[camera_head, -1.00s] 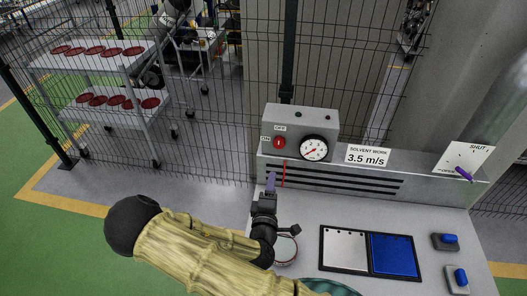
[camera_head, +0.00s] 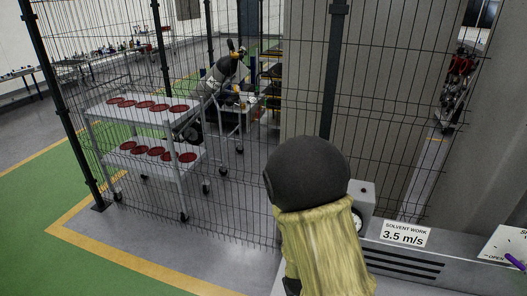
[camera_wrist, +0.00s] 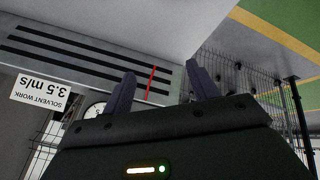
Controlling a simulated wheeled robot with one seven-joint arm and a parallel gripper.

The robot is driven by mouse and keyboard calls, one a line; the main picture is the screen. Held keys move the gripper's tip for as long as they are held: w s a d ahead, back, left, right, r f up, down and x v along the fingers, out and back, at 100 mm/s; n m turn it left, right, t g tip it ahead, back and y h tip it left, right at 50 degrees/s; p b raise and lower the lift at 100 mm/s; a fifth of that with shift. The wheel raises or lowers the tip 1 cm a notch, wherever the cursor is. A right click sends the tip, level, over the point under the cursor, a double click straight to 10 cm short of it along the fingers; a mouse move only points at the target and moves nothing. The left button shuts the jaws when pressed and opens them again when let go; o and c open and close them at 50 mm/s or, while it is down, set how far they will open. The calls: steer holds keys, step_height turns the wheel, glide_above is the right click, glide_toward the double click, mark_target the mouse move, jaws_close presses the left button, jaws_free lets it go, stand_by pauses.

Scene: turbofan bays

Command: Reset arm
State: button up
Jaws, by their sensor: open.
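My gripper (camera_wrist: 160,70) shows in the wrist view with its two dark purple fingers spread apart and nothing between them. Behind the fingers is the slotted grey panel (camera_wrist: 100,62) with a thin red line (camera_wrist: 150,82). In the head view my arm, in a tan cover with a black joint cap, rises in the middle. It hides my gripper and most of the grey gauge box (camera_head: 363,196).
The solvent work sign (camera_head: 403,234) sits on the slotted panel, with a purple-handled dial (camera_head: 514,261) at right. A wire fence (camera_head: 235,190) stands behind. Beyond it is a cart (camera_head: 150,112) with red discs. Green floor lies open at left.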

steer(key=s+d+r+m+g+y, duration=0.2)
steer(key=s+r, duration=0.6)
steer(key=r, duration=0.4)
steer(key=shift+s+d+m+g, duration=0.3)
steer(key=shift+d+g, duration=0.2)
steer(key=shift+d, duration=0.1)
